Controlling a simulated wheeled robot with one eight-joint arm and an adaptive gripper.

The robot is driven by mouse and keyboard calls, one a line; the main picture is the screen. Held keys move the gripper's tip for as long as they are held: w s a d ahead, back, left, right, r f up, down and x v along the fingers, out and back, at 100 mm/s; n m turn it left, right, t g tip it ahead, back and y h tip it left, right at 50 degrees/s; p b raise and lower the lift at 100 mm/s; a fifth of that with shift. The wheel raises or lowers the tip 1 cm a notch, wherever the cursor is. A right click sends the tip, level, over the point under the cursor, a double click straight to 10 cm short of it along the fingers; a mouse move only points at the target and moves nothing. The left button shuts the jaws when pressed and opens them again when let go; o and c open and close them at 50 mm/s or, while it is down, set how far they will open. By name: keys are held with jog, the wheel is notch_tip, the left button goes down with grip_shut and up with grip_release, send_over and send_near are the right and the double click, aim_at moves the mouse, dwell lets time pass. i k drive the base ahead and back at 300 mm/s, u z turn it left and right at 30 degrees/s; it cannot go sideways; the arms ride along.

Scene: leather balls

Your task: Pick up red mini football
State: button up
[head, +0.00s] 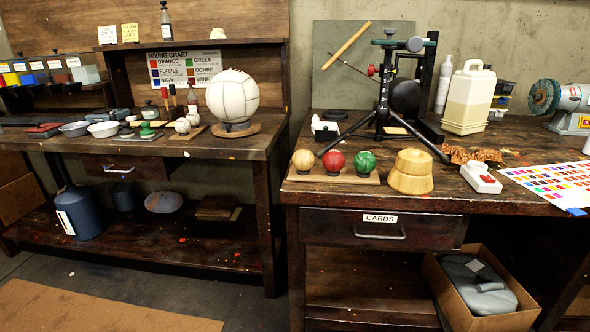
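A small red ball (335,162) sits on a wooden stand (322,176) near the front left edge of the right workbench. It is the middle one of three small balls in a row. A tan ball (303,160) stands just left of it and a green ball (364,161) just right. My gripper is not in view.
A wooden block form (411,172) stands right of the balls. A black tripod stand (392,100) rises behind them, one leg reaching close. A white canister (468,98) is farther back. A large white ball (233,96) sits on the left bench. Floor shows at lower left.

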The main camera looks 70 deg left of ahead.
aim_at(334, 160)
jog(key=u, duration=2.9)
